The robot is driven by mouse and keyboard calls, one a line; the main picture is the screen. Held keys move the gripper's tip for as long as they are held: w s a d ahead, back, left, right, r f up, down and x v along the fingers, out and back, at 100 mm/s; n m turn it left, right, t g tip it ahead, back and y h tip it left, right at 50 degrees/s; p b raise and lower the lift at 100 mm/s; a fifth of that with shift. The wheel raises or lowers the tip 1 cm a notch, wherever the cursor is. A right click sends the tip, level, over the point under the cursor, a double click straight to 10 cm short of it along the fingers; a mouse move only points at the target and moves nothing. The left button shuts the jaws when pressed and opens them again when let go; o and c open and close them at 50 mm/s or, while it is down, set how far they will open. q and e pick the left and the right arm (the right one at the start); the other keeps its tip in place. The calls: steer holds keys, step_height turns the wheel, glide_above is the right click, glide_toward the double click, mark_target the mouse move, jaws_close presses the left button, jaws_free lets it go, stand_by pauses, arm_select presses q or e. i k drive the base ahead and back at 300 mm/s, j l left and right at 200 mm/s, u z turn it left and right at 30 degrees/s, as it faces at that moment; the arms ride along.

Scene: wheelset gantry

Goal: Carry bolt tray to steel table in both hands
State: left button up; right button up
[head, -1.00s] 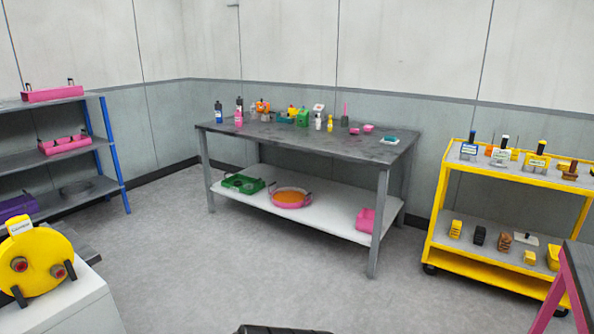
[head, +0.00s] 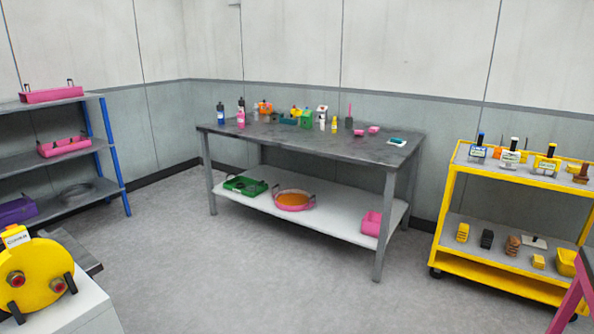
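The steel table (head: 300,150) stands in the middle of the head view, with a dark grey top and a pale lower shelf (head: 338,228). I cannot tell for sure which container is the bolt tray. A green tray with handles (head: 245,185) and a round pink tray with orange contents (head: 293,200) sit on the lower shelf. A pink bin (head: 371,223) is at that shelf's right end. Two pink trays with upright handles stand on the left rack, one on top (head: 52,95) and one on the middle shelf (head: 64,148). Neither of my grippers is in view.
The table's back half holds bottles and small items; its front left top is clear. A yellow cart (head: 490,275) with tools stands right, a blue-posted grey rack (head: 107,140) left. A yellow round device (head: 38,265) sits on a white cabinet front left. Floor before the table is free.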

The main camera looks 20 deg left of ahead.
mark_target(327, 143)
steer(key=u, duration=0.65)
steer(key=z, duration=0.7)
steer(key=i+z, duration=0.1)
steer(key=z, duration=0.35)
steer(key=i+z, duration=0.1)
steer(key=z, duration=0.4)
steer(key=j+z, duration=0.1)
steer(key=z, duration=0.35)
steer(key=i+j+z, duration=0.1)
steer(key=z, duration=0.35)
steer(key=i+j+z, duration=0.1)
steer(key=z, duration=0.35)
